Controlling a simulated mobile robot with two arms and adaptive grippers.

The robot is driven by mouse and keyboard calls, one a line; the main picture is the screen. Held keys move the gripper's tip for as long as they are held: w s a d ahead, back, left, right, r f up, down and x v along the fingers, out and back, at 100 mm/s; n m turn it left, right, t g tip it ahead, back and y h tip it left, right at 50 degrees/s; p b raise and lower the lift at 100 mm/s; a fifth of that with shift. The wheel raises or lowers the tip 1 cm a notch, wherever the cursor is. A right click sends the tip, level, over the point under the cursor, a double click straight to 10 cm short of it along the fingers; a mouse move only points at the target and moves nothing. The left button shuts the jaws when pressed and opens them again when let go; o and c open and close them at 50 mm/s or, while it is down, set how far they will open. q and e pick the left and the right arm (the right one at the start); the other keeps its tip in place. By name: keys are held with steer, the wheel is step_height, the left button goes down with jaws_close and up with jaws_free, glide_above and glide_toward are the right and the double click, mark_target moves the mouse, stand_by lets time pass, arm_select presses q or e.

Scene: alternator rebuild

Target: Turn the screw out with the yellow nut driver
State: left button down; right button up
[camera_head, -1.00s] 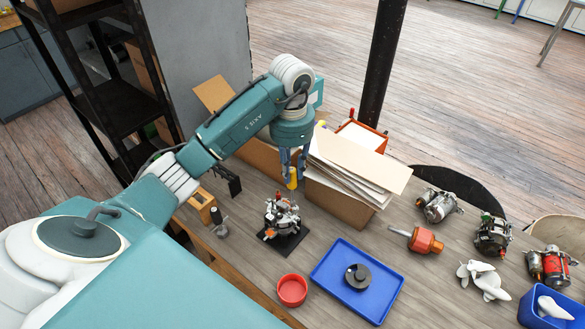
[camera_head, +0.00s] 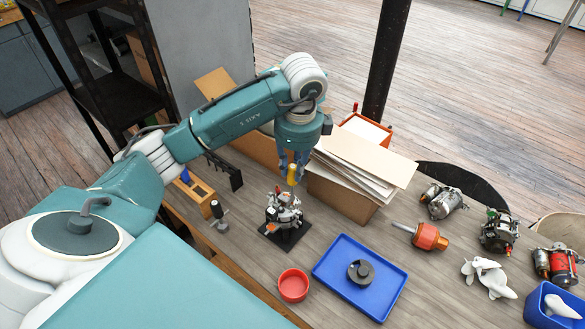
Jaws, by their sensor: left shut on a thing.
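The yellow nut driver (camera_head: 292,173) is held upright in my left gripper (camera_head: 293,164), which is shut on its handle. Its shaft points down toward the alternator (camera_head: 283,209), an open silver and dark assembly with some orange on it. The alternator sits on a black base plate (camera_head: 290,238) on the bench. The driver's tip is just above or at the top of the alternator; I cannot tell whether it touches. The screw is too small to make out. My right gripper is not in view.
A red bowl (camera_head: 293,286) and a blue tray (camera_head: 335,285) with a black pulley (camera_head: 360,272) stand in front. A box of papers (camera_head: 340,199) is close to the right of the gripper. A wooden rack (camera_head: 197,193) is at left.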

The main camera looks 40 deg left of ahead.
arm_select(q)
steer(key=m+b, duration=0.1)
steer(key=m, duration=0.1)
steer(key=m+b, duration=0.1)
steer(key=m, duration=0.1)
steer(key=s+m+t+b, duration=0.1)
steer(key=m, duration=0.1)
steer(key=shift+d+f+m+y, duration=0.2)
steer(key=shift+f+m+y, duration=0.1)
steer(key=shift+f+m, duration=0.1)
steer(key=shift+s+r+m+b, duration=0.1)
steer(key=shift+r+m+b, duration=0.1)
steer(key=shift+m+b, duration=0.45)
steer(key=shift+f+m, duration=0.1)
steer(key=shift+m, duration=0.45)
steer(key=w+a+m+h+b, duration=0.1)
steer(key=m, duration=0.9)
steer(key=w+a+m+g+h+b, duration=0.1)
steer(key=a+m+h+b, duration=0.1)
steer(key=m, duration=0.9)
steer(key=w+a+m+h+b, duration=0.1)
steer(key=m, duration=1)
steer(key=shift+a+g+h+b, duration=0.3)
steer(key=shift+a+g+h, duration=0.05)
steer(key=shift+g+h, duration=0.05)
